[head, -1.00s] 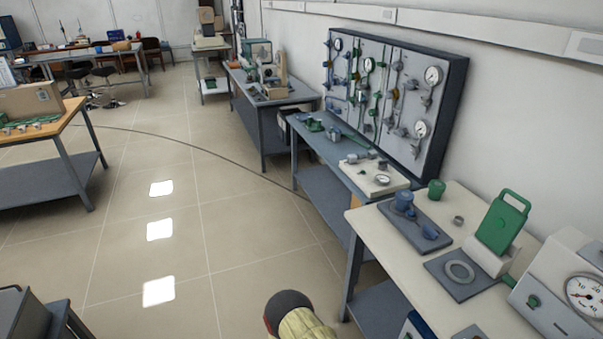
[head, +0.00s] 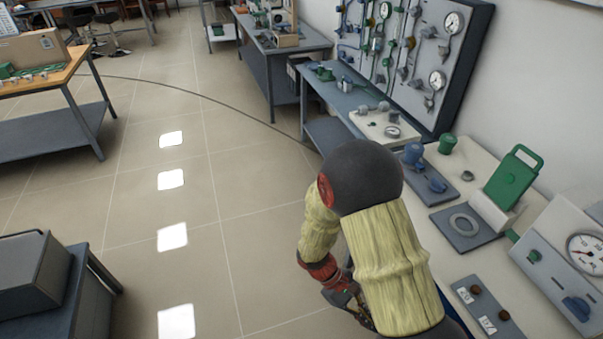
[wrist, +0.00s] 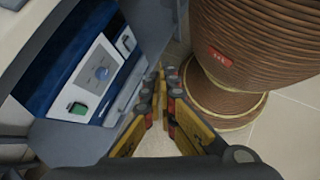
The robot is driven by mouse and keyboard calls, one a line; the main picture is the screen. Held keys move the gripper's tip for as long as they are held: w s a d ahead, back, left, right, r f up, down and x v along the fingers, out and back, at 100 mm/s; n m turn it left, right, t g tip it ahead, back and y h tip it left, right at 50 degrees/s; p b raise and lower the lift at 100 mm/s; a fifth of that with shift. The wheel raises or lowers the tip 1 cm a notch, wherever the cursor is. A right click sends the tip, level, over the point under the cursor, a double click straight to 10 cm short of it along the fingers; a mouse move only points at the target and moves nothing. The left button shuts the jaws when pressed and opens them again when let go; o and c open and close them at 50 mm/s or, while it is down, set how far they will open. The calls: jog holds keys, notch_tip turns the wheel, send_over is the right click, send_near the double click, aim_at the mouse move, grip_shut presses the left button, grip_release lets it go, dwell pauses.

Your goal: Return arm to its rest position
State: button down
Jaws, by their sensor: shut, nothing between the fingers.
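My arm is folded in the lower middle of the head view, its dark elbow raised and its sleeved links bent downward. My gripper (head: 352,302) is low beside the left edge of the pale table, partly hidden by my own arm. In the wrist view my gripper (wrist: 163,90) has its yellow fingers brought together, with nothing held between the tips. It points down past a blue-and-white device (wrist: 98,68) on the left.
The pale table (head: 520,287) with a green device (head: 512,178) and a gauge box (head: 575,255) is close on the right. The tiled floor (head: 205,210) between is open.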

jog(key=s+r+m+t+y, duration=0.2)
jog(key=r+m+t+y, duration=0.2)
jog(key=r, duration=1.3)
jog(key=s+r+m+t+y, duration=0.3)
jog(key=r+m+t, duration=0.2)
jog(key=r, duration=1.2)
jog(key=shift+r+t+y, duration=0.4)
jog(key=shift+t, duration=0.7)
